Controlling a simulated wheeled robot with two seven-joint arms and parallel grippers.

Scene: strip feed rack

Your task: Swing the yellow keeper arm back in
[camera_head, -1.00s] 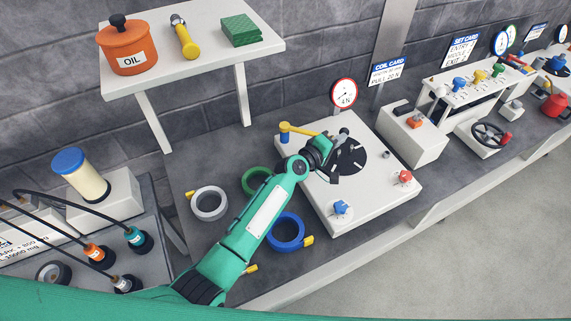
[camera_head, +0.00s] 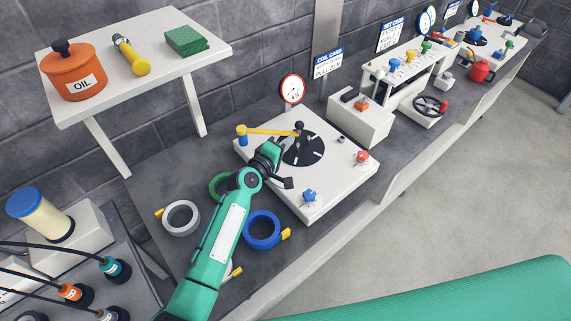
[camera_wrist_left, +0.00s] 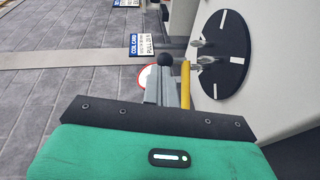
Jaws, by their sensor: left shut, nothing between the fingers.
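The yellow keeper arm (camera_head: 268,131) runs from its blue post (camera_head: 242,139) to the edge of the black slotted disc (camera_head: 302,150) on the white machine block. A black knob (camera_head: 300,126) stands at its far end. My left gripper (camera_head: 273,148) is over the block, on the near side of the keeper arm. In the left wrist view, its closed fingers (camera_wrist_left: 169,87) are empty. The yellow bar (camera_wrist_left: 186,84) lies just right of them there, and the black knob (camera_wrist_left: 166,60) shows near their tips. I cannot tell whether they touch. My right gripper is not in view.
A blue knob (camera_head: 309,196) and a red knob (camera_head: 361,157) sit on the block. A round gauge (camera_head: 292,89) stands behind it. Blue (camera_head: 262,230), white (camera_head: 181,217) and green coils lie to the left, the green partly hidden by my arm.

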